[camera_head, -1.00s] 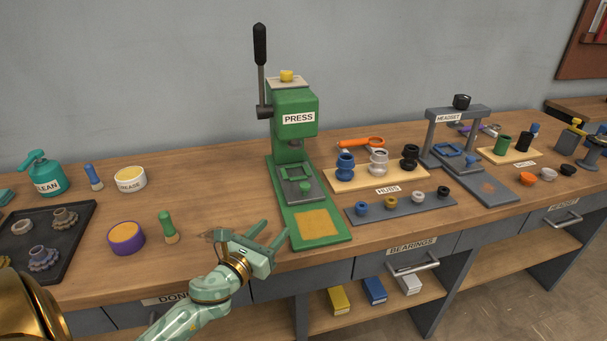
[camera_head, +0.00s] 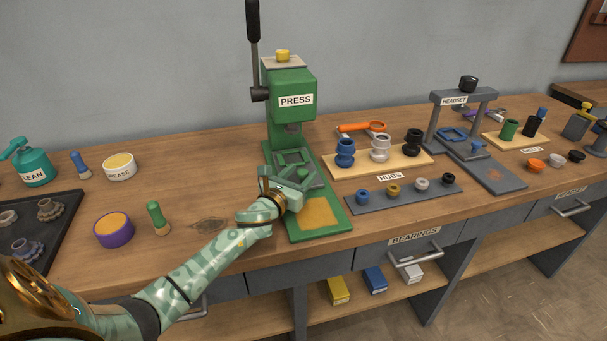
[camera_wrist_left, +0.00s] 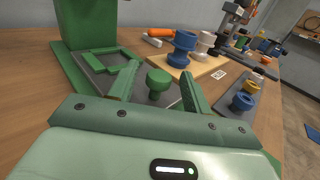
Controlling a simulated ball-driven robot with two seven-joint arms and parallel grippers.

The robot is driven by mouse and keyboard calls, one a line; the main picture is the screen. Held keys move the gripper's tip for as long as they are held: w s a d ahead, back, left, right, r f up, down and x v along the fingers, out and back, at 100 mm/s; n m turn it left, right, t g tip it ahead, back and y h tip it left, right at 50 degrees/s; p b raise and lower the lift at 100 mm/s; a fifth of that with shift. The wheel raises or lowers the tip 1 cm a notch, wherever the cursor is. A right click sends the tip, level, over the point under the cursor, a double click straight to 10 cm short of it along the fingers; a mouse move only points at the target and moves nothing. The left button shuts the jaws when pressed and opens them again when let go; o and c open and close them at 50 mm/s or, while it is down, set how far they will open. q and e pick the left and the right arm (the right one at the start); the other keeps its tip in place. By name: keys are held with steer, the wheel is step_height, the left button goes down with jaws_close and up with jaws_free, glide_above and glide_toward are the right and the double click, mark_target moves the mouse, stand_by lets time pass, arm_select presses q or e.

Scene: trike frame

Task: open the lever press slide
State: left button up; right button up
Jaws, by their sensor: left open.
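The green lever press (camera_head: 290,105) stands on the bench, with its black-handled lever (camera_head: 253,50) upright at its left. Its grey slide plate (camera_head: 284,158) lies on the green base under the ram, partly hidden by my gripper in the head view. In the left wrist view the slide (camera_wrist_left: 110,68) carries a green square frame, and a round green knob (camera_wrist_left: 158,82) stands at its near end. My left gripper (camera_head: 287,174) is over the front of the slide. Its two fingers (camera_wrist_left: 158,84) are open, one on each side of the knob, with gaps visible. My right gripper is not in view.
A board with hubs (camera_head: 376,160) and a grey bearing strip (camera_head: 403,194) stand close to the right of the press. A purple-rimmed tub (camera_head: 113,231) and a green-handled brush (camera_head: 157,216) are at the left. Bare bench lies between the brush and press.

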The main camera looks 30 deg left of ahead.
arm_select(q)
steer(key=shift+w, duration=0.95)
jaws_close()
steer(key=shift+s+d, duration=0.35)
steer(key=s+d+p, duration=0.1)
steer(key=s+d, duration=0.2)
steer(key=s+d+p, duration=0.1)
steer(key=s+d, duration=0.2)
steer(key=d, duration=0.1)
steer(key=s+d+p, duration=0.1)
steer(key=s+d, duration=0.2)
steer(key=shift+s+d, duration=0.1)
steer(key=shift+d, duration=0.25)
jaws_free()
